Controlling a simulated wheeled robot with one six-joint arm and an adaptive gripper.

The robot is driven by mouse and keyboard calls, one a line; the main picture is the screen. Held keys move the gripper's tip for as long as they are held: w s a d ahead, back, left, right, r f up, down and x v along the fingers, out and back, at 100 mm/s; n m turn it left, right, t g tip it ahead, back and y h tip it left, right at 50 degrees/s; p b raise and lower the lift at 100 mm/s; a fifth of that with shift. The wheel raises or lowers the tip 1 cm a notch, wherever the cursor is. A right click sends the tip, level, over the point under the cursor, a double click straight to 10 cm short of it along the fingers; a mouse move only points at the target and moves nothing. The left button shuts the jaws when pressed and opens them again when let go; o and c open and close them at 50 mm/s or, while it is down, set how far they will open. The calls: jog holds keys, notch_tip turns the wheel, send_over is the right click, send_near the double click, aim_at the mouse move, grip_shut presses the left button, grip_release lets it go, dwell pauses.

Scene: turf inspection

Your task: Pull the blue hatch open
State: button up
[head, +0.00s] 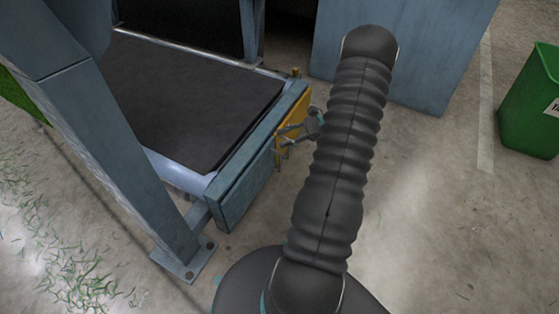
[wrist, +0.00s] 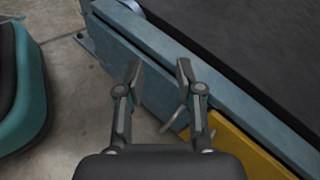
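A blue-grey panel (head: 246,178), which looks like the blue hatch, runs across the end of a dark conveyor bed, and looks closed. It crosses the wrist view diagonally (wrist: 205,88). A thin metal handle (wrist: 181,118) stands out from the blue face beside the yellow plate. My gripper (wrist: 158,70) is open and empty, its fingers spread above the handle. In the head view my gripper (head: 285,139) is small and partly overlaps the yellow plate.
The dark conveyor bed (head: 185,92) lies behind the panel, with a blue-grey post (head: 120,150) on the left. A large blue-grey cabinet (head: 430,60) stands at the back right, and a green bin (head: 530,105) at far right. Concrete floor (head: 440,210) is clear at right.

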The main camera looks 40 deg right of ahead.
aim_at(280, 158)
jog(key=s+d+f+m+t+h+b, duration=0.1)
jog(key=s+d+f+m+t, duration=0.3)
jog(key=f, duration=0.4)
jog(key=s+d+f+m+t+h+b, duration=0.1)
jog(key=s+d+f+m+t, duration=0.1)
jog(key=d+f+m+t, duration=0.45)
jog(key=w+a+n+g, duration=0.1)
jog(key=w+a, duration=0.2)
jog(key=w+a+f+n+g, duration=0.1)
jog(key=w+a, duration=0.2)
jog(key=w, duration=0.1)
jog(key=w+a+f+n+g, duration=0.1)
jog(key=w+a, duration=0.2)
jog(key=w, duration=0.1)
jog(key=shift+b, duration=0.3)
grip_shut()
